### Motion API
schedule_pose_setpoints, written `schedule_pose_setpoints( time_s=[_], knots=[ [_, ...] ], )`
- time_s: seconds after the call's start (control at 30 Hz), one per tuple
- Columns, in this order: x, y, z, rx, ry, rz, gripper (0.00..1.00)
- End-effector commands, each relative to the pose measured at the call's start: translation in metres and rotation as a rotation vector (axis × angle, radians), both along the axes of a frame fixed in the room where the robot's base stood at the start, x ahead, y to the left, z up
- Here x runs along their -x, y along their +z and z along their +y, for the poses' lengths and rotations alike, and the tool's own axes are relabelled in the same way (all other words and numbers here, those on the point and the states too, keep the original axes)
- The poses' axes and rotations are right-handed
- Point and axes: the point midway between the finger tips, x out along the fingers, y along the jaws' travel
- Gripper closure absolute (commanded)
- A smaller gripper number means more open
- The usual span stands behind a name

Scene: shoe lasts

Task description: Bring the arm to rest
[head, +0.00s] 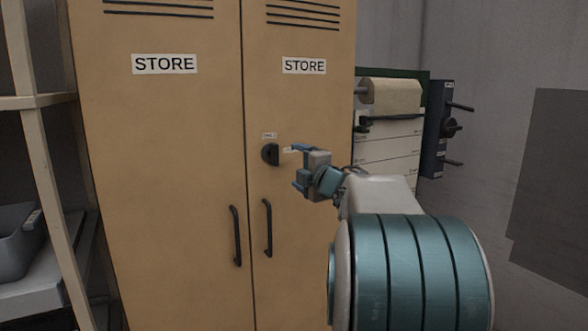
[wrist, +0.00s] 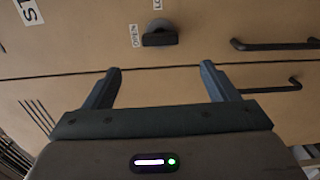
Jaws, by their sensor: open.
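My gripper (head: 292,165) is raised in front of the right door of a tan cabinet (head: 165,150) in the head view. In the wrist view its two fingers (wrist: 163,85) are spread apart with nothing between them. A dark round knob (head: 270,154) on the right door is just left of the fingertips in the head view. The knob also shows beyond the fingers in the wrist view (wrist: 160,38). I cannot tell the exact gap, but the fingers are not around the knob. My arm reaches in from the lower right.
Both cabinet doors look shut and carry dark bar handles (head: 236,236) (head: 267,228). A shelf rack (head: 45,160) with a grey bin (head: 18,240) stands at the left. A paper roll (head: 390,92) and a dark rack with pegs (head: 436,130) are behind my arm at the right.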

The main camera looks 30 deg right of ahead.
Motion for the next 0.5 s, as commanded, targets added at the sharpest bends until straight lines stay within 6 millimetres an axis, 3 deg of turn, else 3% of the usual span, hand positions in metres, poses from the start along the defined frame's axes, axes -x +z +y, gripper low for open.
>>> schedule_pose_setpoints(
  time_s=[0.27,0.37,0.5],
  knots=[
    [0.001,0.002,0.002,-0.018,-0.010,0.001,0.20],
    [0.005,0.007,0.007,-0.095,-0.061,0.012,0.20],
    [0.023,0.004,0.020,-0.321,-0.205,0.069,0.20]
  ],
)
